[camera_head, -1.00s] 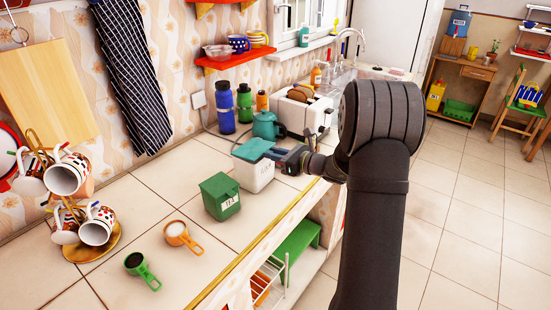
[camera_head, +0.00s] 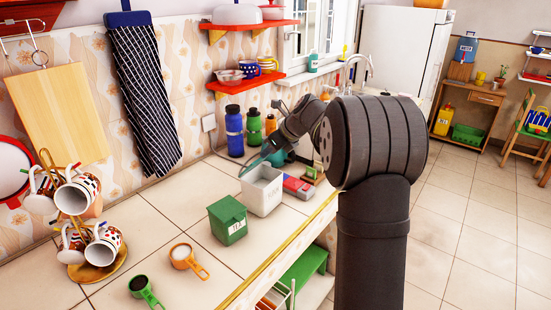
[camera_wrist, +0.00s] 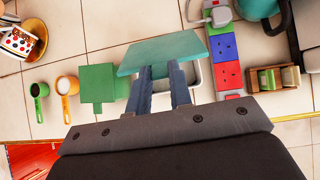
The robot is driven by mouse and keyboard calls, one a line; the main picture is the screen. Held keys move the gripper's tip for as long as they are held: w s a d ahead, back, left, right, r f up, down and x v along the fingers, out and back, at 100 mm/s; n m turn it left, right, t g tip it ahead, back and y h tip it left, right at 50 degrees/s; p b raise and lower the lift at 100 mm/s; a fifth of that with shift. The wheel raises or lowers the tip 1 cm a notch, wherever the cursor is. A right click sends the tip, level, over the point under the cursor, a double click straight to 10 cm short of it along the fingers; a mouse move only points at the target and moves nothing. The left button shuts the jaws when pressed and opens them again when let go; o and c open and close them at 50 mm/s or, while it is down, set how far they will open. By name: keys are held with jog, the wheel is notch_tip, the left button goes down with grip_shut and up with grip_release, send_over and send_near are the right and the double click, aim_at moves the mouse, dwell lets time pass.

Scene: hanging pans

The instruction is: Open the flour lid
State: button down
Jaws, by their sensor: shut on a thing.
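The white canister (camera_head: 262,190) stands open on the tiled counter, with a label too small to read on its front. Its teal lid (camera_wrist: 163,54) is off the rim. My gripper (camera_wrist: 161,76) is shut on the lid, seen in the wrist view with both fingers reaching its near edge. The lid is held tilted above and behind the canister. In the wrist view the canister's rim (camera_wrist: 193,73) shows partly, behind the fingers. In the head view my wrist hides most of the fingers.
A green lidded canister (camera_head: 228,220) stands close in front of the white one. A red and blue power strip (camera_wrist: 226,62) lies beside it. A teal kettle (camera_wrist: 258,8) and several bottles stand behind. Mugs hang on a stand (camera_head: 98,270) at left. Two measuring scoops lie in front.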

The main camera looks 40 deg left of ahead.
jog(key=a+h, duration=0.1)
jog(key=a+r+h, duration=0.1)
jog(key=shift+s+a+r+h, duration=0.1)
jog(key=shift+a+r+h, duration=0.2)
jog(key=shift+a, duration=0.1)
jog(key=shift+a+r, duration=0.35)
jog(key=shift+a, duration=0.4)
jog(key=c, duration=1.3)
grip_release()
jog(key=v, duration=1.7)
jog(key=shift+s+r, duration=0.15)
jog(key=shift+r, duration=0.05)
